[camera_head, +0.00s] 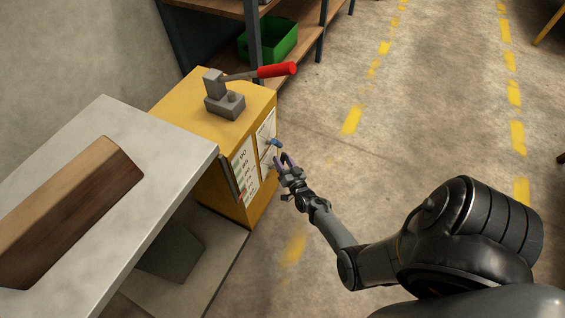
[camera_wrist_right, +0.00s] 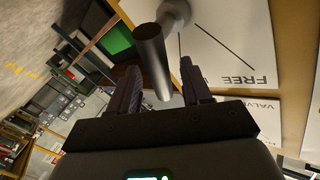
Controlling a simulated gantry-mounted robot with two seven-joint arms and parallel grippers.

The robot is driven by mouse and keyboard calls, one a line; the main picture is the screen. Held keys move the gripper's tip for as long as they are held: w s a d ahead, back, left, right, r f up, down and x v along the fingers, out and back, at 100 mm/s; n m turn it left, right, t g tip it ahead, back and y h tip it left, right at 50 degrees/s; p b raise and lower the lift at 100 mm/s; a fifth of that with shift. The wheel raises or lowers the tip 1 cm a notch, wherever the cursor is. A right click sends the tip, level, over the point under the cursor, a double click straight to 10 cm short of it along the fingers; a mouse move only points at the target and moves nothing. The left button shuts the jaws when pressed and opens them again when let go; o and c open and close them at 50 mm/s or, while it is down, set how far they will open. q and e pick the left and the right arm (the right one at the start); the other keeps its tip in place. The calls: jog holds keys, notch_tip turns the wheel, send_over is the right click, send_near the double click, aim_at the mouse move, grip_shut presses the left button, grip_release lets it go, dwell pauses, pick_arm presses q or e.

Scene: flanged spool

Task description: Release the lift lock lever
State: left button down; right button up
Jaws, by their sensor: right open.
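A small lever with a blue-looking grip (camera_head: 277,143) sticks out from the side panel of a yellow cabinet (camera_head: 185,105). In the right wrist view its dark cylindrical grip (camera_wrist_right: 152,60) runs from a pale round pivot (camera_wrist_right: 174,14) on a white plate (camera_wrist_right: 232,40) marked "FREE", upside down. My right gripper (camera_head: 284,161) is open just below the lever in the head view. In the wrist view the grip appears between the two fingers, with gaps on both sides; I cannot tell how deep. My left gripper is not in view.
A red-handled lever (camera_head: 277,70) on a grey block (camera_head: 225,104) stands on the cabinet top. A grey table (camera_head: 165,150) with a wooden block (camera_head: 75,205) is at left. A green bin (camera_head: 285,36) sits on the shelf behind. The floor at right is open.

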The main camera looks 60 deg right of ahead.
jog(key=shift+w+d, duration=0.15)
jog(key=shift+w, duration=0.15)
grip_shut()
dwell(0.3)
